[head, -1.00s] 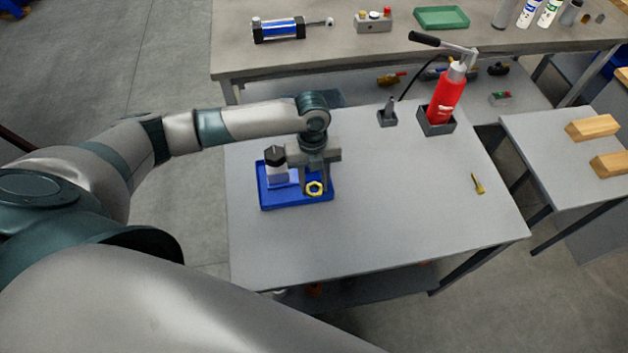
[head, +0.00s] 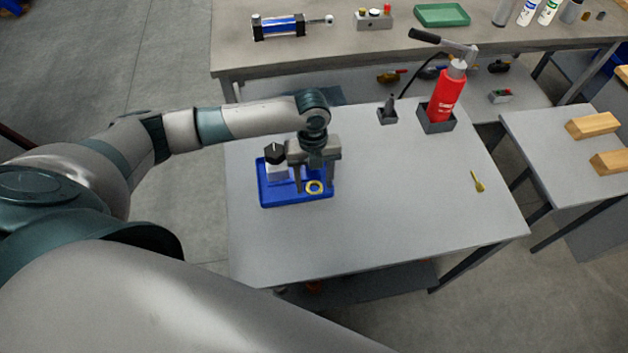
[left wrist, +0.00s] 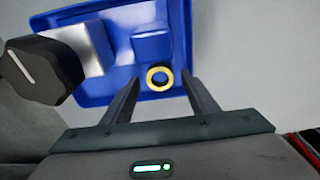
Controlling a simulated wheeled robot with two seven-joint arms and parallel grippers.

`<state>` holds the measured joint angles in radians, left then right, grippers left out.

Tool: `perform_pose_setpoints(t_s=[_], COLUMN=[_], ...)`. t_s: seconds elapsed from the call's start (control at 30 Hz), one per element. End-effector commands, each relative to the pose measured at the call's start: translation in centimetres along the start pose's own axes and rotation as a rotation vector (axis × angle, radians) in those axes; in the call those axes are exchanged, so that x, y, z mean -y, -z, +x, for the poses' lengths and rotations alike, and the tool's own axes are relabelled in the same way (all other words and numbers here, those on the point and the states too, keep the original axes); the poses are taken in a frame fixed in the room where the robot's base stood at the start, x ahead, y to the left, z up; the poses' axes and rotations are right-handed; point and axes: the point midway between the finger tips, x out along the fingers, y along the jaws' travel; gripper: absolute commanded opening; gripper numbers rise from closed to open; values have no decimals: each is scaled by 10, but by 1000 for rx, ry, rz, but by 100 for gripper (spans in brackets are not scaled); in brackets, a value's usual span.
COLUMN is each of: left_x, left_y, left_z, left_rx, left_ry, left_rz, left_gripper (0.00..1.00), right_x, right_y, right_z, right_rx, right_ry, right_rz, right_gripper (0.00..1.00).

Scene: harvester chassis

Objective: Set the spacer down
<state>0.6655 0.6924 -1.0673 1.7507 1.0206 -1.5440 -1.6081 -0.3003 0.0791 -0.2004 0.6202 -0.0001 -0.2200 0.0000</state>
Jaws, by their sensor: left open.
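The spacer, a yellow ring (head: 314,187) with a dark bore, appears to lie flat in the blue tray (head: 283,203), near its right end. It also shows in the left wrist view (left wrist: 150,78), between the spread fingers and seemingly clear of both. My left gripper (head: 315,184) is open above the tray, one finger on each side of the ring, pointing down. The exact height of the fingertips is hard to tell. My right gripper is not in view.
A pale block with a black knob (head: 274,154) stands in the tray's left part, close to the left finger. A blue block (left wrist: 152,43) is also in the tray. A red cylinder pump (head: 446,97) and a small brass piece (head: 477,182) are farther right. The table middle is clear.

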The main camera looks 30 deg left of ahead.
Motion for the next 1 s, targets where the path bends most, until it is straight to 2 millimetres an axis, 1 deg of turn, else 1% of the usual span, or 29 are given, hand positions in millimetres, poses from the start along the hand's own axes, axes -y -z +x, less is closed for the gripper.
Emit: perform_pose_setpoints(t_s=[0.17,0.27,0.6,0.7,0.83,1.0], left_x=[1,1,1,1,0,0], left_y=[-1,-2,-1,-1,-1,0], left_z=[-16,-30,-90,-103,-114,-118], left_rx=[3,4,3,2,2,0], left_ry=[2,3,3,3,1,1], left_rz=[0,1,1,-1,0,0], left_gripper=[54,54,54,54,54,54], right_x=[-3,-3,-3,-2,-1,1], right_y=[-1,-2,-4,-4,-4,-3], right_z=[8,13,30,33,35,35], right_rx=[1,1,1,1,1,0], right_ry=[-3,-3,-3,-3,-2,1], right_rz=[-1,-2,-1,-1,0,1], right_gripper=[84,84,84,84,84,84])
